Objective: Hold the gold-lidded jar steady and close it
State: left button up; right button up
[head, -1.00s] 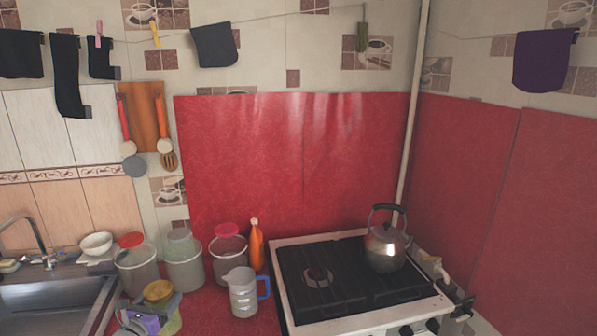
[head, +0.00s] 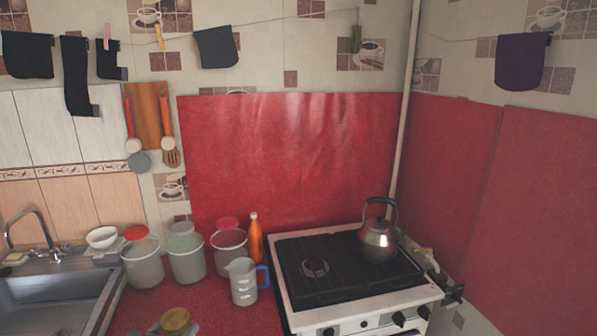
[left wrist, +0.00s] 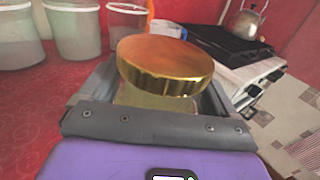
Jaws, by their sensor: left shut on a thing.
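The jar's ridged gold lid (left wrist: 165,66) sits over the jar's mouth and looks slightly tilted in the left wrist view. The jar's pale, see-through body (left wrist: 150,99) shows just below it, between my jaws. My left gripper (left wrist: 150,105) is shut on the jar body, with its grey fingers on both sides under the lid. In the head view the gold lid (head: 175,319) shows at the bottom edge, with bits of grey finger beside it; the rest is cut off. Whether the lid is fully seated cannot be told. My right gripper is not in view.
Several clear tubs (head: 143,268) stand at the back of the red counter, with an orange bottle (head: 255,240). A measuring jug (head: 243,283) stands left of the stove (head: 310,311), which bears a kettle (head: 378,240). A sink (head: 55,300) is at left. Counter between lid and tubs is clear.

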pick_arm(q)
jog(key=s+d+f+m+g+h, duration=0.3)
jog(key=s+d+h, duration=0.1)
jog(key=s+d, duration=0.4)
jog(key=s+d+f+m+g+h, duration=0.2)
jog(key=s+d+m+g+h, duration=0.1)
jog(key=s+d, duration=0.5)
jog(key=shift+s+d+f+m+h, duration=0.4)
jog(key=shift+s+h, duration=0.3)
jog(key=shift+s, duration=0.3)
jog(key=shift+d, duration=0.1)
jog(key=w+d+f+m+g+h, duration=0.1)
jog(key=d+m+g, duration=0.3)
jog(key=d+g, duration=0.2)
jog(key=w+d+f+m+g+h, duration=0.1)
jog(key=d+m+g+h, duration=0.1)
jog(key=d+m+g, duration=0.2)
jog(key=d+g, duration=0.2)
jog(key=d, duration=0.1)
jog(key=shift+d, duration=0.15)
